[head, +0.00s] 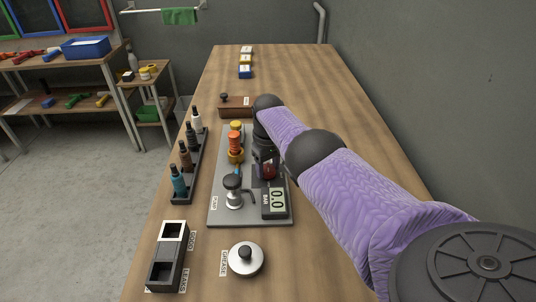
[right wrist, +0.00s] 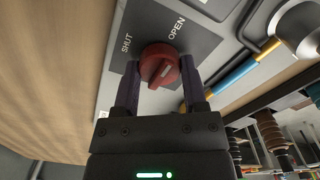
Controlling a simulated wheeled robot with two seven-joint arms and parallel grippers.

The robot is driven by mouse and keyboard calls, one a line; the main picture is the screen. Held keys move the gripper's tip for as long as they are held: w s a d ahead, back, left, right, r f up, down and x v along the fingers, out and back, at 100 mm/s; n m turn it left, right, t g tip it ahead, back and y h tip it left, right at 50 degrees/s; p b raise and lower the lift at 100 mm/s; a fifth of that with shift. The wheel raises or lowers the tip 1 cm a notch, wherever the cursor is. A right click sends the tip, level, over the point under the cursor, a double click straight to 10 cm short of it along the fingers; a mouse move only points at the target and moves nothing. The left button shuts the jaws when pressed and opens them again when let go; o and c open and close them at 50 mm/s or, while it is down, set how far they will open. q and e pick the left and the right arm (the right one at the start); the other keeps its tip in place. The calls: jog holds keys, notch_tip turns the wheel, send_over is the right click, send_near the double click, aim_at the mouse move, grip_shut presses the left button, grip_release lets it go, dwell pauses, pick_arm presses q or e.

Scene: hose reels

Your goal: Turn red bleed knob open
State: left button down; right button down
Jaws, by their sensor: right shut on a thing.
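The red bleed knob (right wrist: 160,64) sits on a dark plate (right wrist: 190,45) lettered SHUT and OPEN. In the right wrist view its raised grip bar slants from lower left to upper right, its upper end towards the OPEN side. My right gripper (right wrist: 162,80) is shut on the knob, one finger on each side. In the head view the knob (head: 269,171) shows partly below my right gripper (head: 265,157), beside the gauge reading 0.0 (head: 275,200). My left gripper is not in view.
The grey base plate (head: 243,217) also carries a black-topped pump (head: 233,188) and an orange-red stack (head: 235,143). A bottle rack (head: 184,186) stands at its left. A two-bin box (head: 168,256) and a round lidded tin (head: 246,259) stand nearer. The far tabletop is mostly clear.

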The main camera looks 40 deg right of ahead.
aim_at(268, 166)
dwell(0.4)
jog(key=shift+c, duration=0.7)
grip_release()
jog(key=shift+r, duration=0.15)
notch_tip(268, 166, up, 9)
jog(key=p, duration=0.6)
jog(key=shift+r, duration=0.35)
